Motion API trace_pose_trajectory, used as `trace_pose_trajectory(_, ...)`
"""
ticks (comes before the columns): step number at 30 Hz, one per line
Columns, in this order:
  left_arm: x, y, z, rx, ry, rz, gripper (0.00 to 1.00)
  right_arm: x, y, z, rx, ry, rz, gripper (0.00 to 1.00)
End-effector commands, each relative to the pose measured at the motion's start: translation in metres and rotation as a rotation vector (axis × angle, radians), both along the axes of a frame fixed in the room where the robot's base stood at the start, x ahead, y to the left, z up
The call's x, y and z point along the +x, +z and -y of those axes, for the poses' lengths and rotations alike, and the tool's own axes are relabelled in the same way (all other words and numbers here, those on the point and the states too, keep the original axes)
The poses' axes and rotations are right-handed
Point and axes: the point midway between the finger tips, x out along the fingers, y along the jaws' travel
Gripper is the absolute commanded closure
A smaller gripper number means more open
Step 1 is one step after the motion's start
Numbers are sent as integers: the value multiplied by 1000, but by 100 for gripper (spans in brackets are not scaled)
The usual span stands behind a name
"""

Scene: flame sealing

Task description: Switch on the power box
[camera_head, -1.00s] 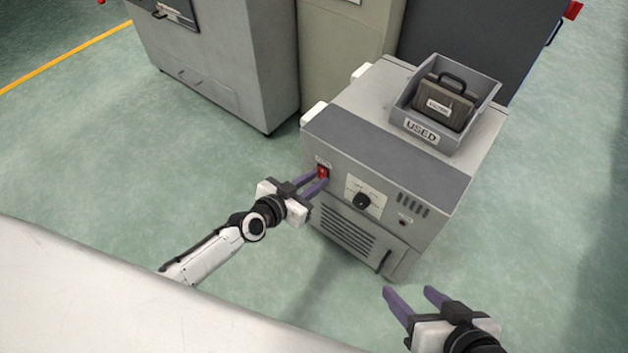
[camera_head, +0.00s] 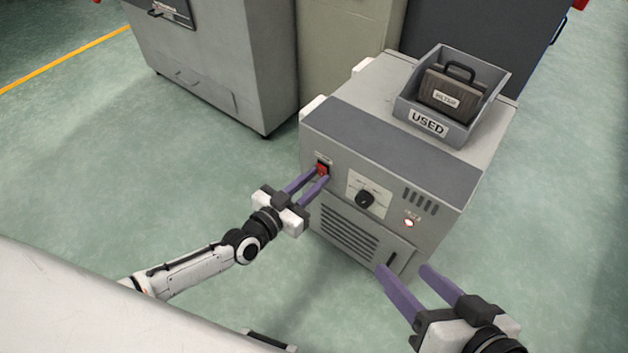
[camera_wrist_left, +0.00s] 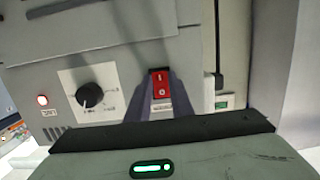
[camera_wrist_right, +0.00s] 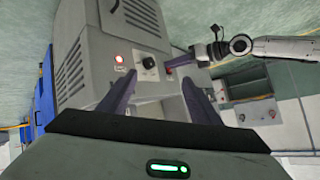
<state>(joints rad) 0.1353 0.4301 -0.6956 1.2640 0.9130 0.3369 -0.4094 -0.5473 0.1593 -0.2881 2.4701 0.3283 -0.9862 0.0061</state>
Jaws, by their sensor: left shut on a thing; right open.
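The power box (camera_head: 400,151) is a grey cabinet with a dark upper band. Its red rocker switch (camera_head: 322,169) is at the front's upper left; it also shows in the left wrist view (camera_wrist_left: 160,84). My left gripper (camera_head: 320,176) is shut on the switch, one finger at each side of it. A round indicator light (camera_head: 409,223) at the front's right glows red; it glows in the left wrist view (camera_wrist_left: 42,100) too. A black knob (camera_head: 365,198) sits between them. My right gripper (camera_head: 403,269) is open and empty, in front of the box's lower right.
A grey bin marked USED (camera_head: 428,123) stands on top of the box, with a dark case (camera_head: 448,97) in it. Tall cabinets (camera_head: 210,65) stand behind. The green floor (camera_head: 120,170) at left is clear.

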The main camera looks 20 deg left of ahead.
Motion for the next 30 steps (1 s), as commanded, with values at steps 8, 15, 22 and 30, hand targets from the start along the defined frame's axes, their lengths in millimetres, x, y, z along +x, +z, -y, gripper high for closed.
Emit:
trace_pose_trajectory(8, -1, 0, 0, 0, 1, 0, 61, 0, 0, 0, -1, -1, 0, 43)
trace_pose_trajectory(15, -1, 0, 0, 0, 0, 0, 61, 0, 0, 0, -2, -1, 0, 43)
trace_pose_trajectory(22, -17, 4, -6, 1, 1, -4, 61, 0, 4, 3, -23, -2, -5, 43)
trace_pose_trajectory(30, -67, 12, -25, 1, 1, -4, 61, -5, -17, 14, -109, 0, -77, 43)
